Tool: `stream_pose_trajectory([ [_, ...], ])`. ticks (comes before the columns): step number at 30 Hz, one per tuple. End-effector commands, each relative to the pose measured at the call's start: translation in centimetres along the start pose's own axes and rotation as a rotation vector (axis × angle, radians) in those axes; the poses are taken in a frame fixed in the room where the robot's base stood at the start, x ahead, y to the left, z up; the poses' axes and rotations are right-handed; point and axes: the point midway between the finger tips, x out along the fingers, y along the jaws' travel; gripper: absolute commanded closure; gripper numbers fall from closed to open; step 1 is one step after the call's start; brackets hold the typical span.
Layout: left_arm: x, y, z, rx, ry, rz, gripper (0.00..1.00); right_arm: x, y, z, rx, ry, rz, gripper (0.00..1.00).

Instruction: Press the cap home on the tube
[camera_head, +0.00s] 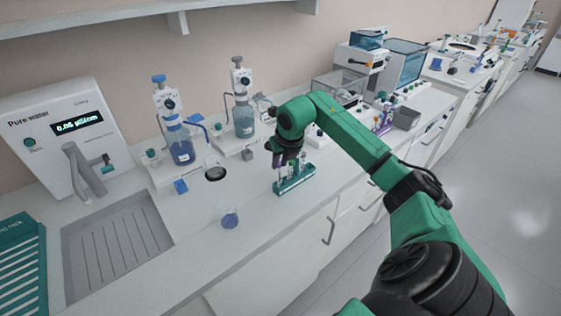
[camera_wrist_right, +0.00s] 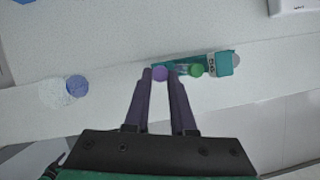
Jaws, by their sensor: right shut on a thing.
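My right gripper (camera_head: 285,160) points down over a small teal rack (camera_head: 296,181) on the bench; the rack also shows in the right wrist view (camera_wrist_right: 224,63). In that view the fingers of my right gripper (camera_wrist_right: 160,76) are shut on a purple cap (camera_wrist_right: 160,73), at the left end of the rack. The tube under this cap is hidden, so I cannot tell how far the cap sits on it. A green cap (camera_wrist_right: 197,70) is just to the right, over the rack. My left gripper is not in view.
A sink (camera_head: 117,240) is at the left. The bench's front edge runs close to the rack.

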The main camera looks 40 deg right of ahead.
Motion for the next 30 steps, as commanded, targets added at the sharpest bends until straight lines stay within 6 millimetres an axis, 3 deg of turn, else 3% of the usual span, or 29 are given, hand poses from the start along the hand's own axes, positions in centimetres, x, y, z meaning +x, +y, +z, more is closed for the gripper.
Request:
stream_pose_trajectory([
  [30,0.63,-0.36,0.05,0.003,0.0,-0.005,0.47,0.53,-0.14,-0.22,0.0,0.001,-0.001,1.0],
])
